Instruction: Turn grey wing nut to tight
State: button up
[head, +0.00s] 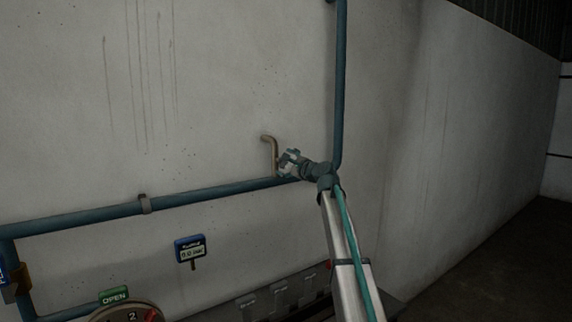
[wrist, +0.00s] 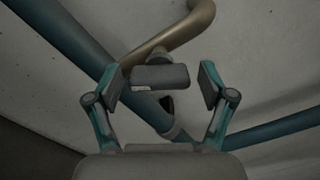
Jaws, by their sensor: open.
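The grey wing nut (wrist: 160,77) shows in the wrist view as a flat grey bar lying crosswise, with a short round stem behind its upper edge. My gripper (wrist: 164,82) is open, with one pad at each side of the bar. A narrow gap shows on both sides, so neither pad visibly touches it. In the head view my gripper (head: 289,162) is at the wall beside the blue pipe, and I cannot make out the nut there behind my fingers.
A bronze bent pipe (head: 273,153) rises just left of my gripper; it also crosses the top of the wrist view (wrist: 185,38). A blue pipe (head: 100,214) runs along the wall. A gauge sign (head: 190,248) and a green OPEN label (head: 114,296) are lower left. The right wall is bare.

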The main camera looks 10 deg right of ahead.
jog(key=shift+s, duration=0.1)
jog(key=v, duration=1.1)
jog(key=shift+s+d, duration=0.2)
jog(key=shift+s, duration=0.15)
